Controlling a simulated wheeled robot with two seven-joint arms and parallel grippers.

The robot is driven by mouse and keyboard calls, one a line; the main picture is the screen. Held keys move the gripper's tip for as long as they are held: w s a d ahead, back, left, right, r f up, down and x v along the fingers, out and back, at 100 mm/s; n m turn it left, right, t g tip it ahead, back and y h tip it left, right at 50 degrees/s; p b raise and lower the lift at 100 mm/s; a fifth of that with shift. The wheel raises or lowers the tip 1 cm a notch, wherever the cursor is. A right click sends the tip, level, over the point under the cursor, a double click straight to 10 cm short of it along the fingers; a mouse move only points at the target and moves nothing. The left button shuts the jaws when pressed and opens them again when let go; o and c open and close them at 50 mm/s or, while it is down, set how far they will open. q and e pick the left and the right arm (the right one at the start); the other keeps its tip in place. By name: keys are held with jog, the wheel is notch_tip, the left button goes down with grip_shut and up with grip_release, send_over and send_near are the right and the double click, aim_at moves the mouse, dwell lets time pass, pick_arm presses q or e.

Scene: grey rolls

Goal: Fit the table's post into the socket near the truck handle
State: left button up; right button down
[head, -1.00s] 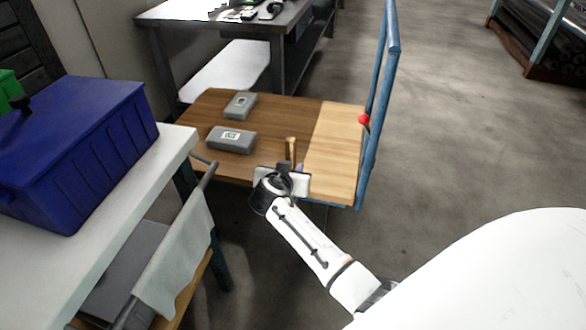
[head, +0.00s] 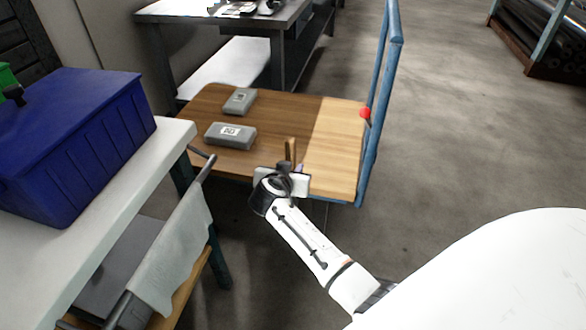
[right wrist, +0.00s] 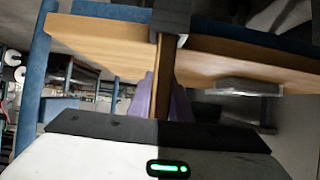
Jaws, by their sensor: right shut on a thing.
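My right gripper (right wrist: 164,98) is shut on a brown wooden post (right wrist: 164,75), its purple fingers on either side. A grey block (right wrist: 170,18) shows at the post's far end. In the head view the post (head: 290,151) stands roughly upright above my right gripper (head: 287,172), in front of the truck's near edge. The truck has a wooden bed (head: 335,150) and a blue handle (head: 376,110) on the right. A red ball (head: 365,113) shows beside the handle; I cannot make out a socket. My left gripper is out of view.
Two grey boxes (head: 230,136) (head: 239,101) lie on the darker part of the bed. A white table (head: 110,190) with a blue bin (head: 75,145) stands at left. A workbench (head: 225,14) is behind. The floor right of the handle is clear.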

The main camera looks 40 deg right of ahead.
jog(key=shift+f, duration=0.3)
pick_arm(q)
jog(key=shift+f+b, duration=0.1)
jog(key=shift+b, duration=0.2)
pick_arm(e)
jog(key=shift+f, duration=0.1)
jog(key=shift+f+b, duration=0.3)
jog(key=shift+f, duration=0.05)
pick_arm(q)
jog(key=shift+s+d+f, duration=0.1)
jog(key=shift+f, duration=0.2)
pick_arm(e)
jog(key=shift+f, duration=0.1)
pick_arm(q)
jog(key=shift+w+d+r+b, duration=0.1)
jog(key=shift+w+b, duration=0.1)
jog(key=shift+b, duration=0.3)
pick_arm(e)
jog(key=shift+f, duration=0.4)
pick_arm(q)
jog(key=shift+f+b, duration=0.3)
jog(key=shift+b, duration=0.1)
pick_arm(e)
jog(key=shift+f, duration=0.4)
